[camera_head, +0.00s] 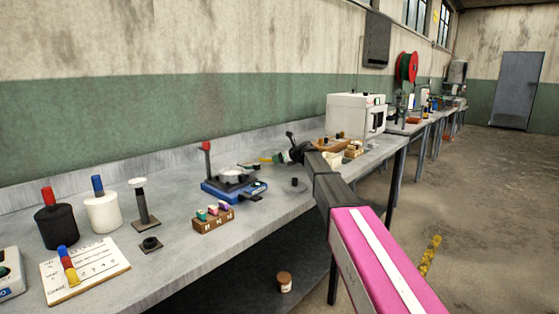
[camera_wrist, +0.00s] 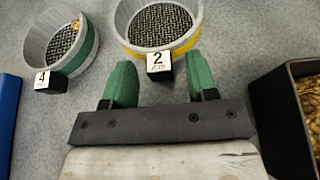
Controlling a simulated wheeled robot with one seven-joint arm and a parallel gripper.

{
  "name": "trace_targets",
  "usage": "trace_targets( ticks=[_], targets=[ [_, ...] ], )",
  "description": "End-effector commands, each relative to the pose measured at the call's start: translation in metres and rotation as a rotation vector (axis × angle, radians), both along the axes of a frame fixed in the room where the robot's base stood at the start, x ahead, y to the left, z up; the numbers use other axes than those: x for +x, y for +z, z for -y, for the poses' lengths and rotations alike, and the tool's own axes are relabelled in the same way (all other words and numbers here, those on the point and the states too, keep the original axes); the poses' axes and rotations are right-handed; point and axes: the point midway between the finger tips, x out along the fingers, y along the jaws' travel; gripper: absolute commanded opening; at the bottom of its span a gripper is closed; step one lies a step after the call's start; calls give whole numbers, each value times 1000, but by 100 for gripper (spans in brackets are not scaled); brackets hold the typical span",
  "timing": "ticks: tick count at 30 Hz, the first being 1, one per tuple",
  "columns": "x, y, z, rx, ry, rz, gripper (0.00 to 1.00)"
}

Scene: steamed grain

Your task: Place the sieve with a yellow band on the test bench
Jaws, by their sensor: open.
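The sieve with a yellow band (camera_wrist: 182,46) is a round grey ring with dark mesh and a "2 mm" tag, in the wrist view's upper middle. It rests on the grey bench top. My gripper (camera_wrist: 161,82) is open; its green fingers point at the sieve and stand either side of its tag, with nothing visible held. In the head view my gripper (camera_head: 285,156) is over the long grey bench (camera_head: 190,260), small and partly hidden by my arm. A yellow bit beside it may be the sieve; this is too small to tell.
A green-banded "4 mm" sieve (camera_wrist: 85,56) lies left of the yellow-banded one. A dark box of grain (camera_wrist: 285,110) stands at right. A blue-based device (camera_head: 225,190) and a small wooden block rack (camera_head: 212,219) stand nearer on the bench. A white machine (camera_head: 350,112) stands beyond.

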Motion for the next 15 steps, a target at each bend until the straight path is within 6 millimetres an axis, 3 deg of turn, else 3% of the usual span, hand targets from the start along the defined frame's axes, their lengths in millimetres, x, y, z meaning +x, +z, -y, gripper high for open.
trace_targets(
  ticks=[15],
  targets=[
    [-56, 36, 69, 0, -2, 1, 53]
  ],
)
